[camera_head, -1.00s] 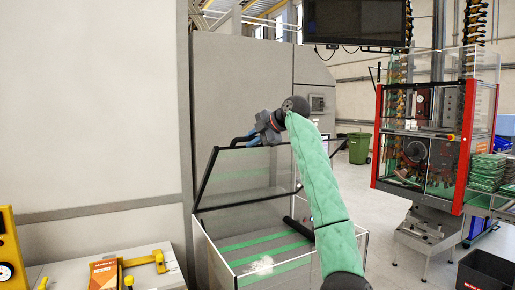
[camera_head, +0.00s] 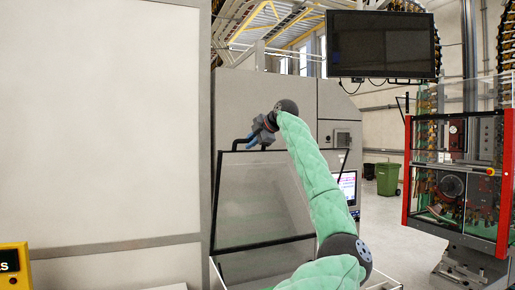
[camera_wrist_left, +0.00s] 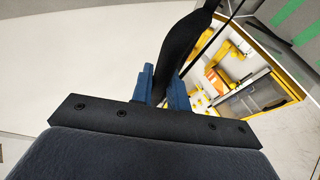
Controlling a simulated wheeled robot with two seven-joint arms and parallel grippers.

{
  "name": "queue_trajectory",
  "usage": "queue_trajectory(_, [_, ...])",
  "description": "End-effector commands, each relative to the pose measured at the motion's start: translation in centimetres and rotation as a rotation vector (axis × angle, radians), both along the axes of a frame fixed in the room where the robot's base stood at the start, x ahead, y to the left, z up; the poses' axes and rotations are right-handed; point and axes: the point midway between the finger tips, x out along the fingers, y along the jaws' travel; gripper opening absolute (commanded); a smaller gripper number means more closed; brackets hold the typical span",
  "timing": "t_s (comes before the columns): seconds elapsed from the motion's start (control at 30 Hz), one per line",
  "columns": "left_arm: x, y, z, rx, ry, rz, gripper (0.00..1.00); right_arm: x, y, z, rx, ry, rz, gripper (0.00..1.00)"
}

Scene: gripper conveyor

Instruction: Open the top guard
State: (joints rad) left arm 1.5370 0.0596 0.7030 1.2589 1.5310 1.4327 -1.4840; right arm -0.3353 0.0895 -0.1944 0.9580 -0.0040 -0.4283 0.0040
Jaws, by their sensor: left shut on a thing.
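The top guard (camera_head: 262,200) is a clear panel in a black frame. In the head view it stands raised and steep, with its lower edge near the top of the clear-walled conveyor box. My left gripper (camera_head: 254,139) is at the guard's top edge, at the end of my green-sleeved arm. In the left wrist view the blue fingers of this gripper (camera_wrist_left: 163,88) are closed on a black bar of the guard (camera_wrist_left: 184,50). The exact contact is partly hidden by the gripper body. My right gripper is not in view.
A grey machine cabinet (camera_head: 292,97) stands behind the guard, and a monitor (camera_head: 382,44) hangs above right. A red-framed machine (camera_head: 462,175) and a green bin (camera_head: 387,179) stand to the right. A large pale panel (camera_head: 110,120) fills the left.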

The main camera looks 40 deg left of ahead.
Motion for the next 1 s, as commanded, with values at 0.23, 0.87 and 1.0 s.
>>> queue_trajectory(0.23, [0.07,0.88,0.38,-0.001,-0.001,0.0,0.0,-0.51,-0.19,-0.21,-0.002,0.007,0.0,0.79])
queue_trajectory(0.87, [0.05,0.86,0.39,0.0,-0.001,0.001,0.38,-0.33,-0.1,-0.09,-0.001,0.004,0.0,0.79])
queue_trajectory(1.0, [0.07,0.66,0.44,0.0,-0.001,0.001,0.38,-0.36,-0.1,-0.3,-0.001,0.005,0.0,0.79])
